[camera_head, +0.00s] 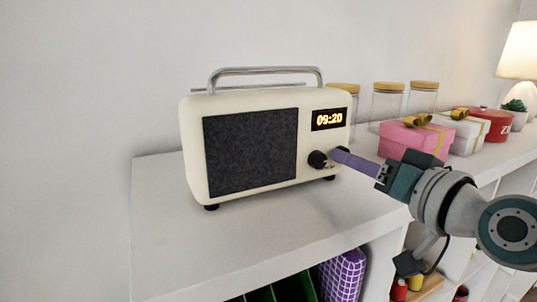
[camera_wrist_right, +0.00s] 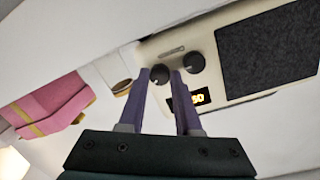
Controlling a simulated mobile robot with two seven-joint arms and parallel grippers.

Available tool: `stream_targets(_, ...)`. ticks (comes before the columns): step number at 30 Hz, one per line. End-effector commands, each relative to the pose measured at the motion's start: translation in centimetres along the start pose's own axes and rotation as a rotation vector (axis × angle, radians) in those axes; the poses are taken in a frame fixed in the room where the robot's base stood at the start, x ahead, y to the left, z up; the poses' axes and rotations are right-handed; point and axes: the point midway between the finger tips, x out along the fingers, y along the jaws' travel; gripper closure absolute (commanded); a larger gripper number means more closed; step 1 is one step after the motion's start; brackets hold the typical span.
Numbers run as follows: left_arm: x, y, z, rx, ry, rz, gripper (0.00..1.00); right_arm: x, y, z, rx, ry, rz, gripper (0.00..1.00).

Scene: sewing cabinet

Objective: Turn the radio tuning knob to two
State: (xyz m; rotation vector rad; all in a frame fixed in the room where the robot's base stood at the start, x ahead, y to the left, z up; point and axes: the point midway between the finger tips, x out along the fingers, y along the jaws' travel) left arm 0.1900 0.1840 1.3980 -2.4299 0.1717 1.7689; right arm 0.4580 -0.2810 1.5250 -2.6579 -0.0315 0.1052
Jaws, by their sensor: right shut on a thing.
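The cream radio (camera_head: 190,150) stands on the white cabinet top, with a dark speaker panel (camera_head: 250,150) and a lit display (camera_head: 329,119) reading 09:20. Two black knobs sit low on its front. The left knob (camera_head: 318,159) is free; it also shows in the wrist view (camera_wrist_right: 194,62). My right gripper (camera_head: 335,155) is at the other knob (camera_wrist_right: 160,75), the one farther from the speaker. In the wrist view its purple fingers (camera_wrist_right: 162,74) stand on either side of that knob, shut on it. Which knob is for tuning I cannot tell. My left gripper is not in view.
Glass jars with wooden lids (camera_head: 387,103) stand behind the radio. The cabinet top (camera_head: 240,240) is clear in front of the radio.

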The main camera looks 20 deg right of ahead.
Motion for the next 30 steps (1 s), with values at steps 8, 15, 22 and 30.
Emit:
stream_targets(8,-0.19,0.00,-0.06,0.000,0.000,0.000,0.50,0.02,-0.05,-0.21,0.240,-0.012,-0.012,1.00)
stream_targets(15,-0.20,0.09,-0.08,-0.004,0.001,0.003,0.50,0.03,-0.04,-0.24,0.391,-0.021,-0.018,1.00)
stream_targets(22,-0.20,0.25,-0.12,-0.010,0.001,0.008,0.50,0.02,-0.02,-0.24,0.471,-0.027,-0.021,1.00)
stream_targets(30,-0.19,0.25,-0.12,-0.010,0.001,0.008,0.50,0.02,0.00,-0.24,0.498,-0.029,-0.022,1.00)
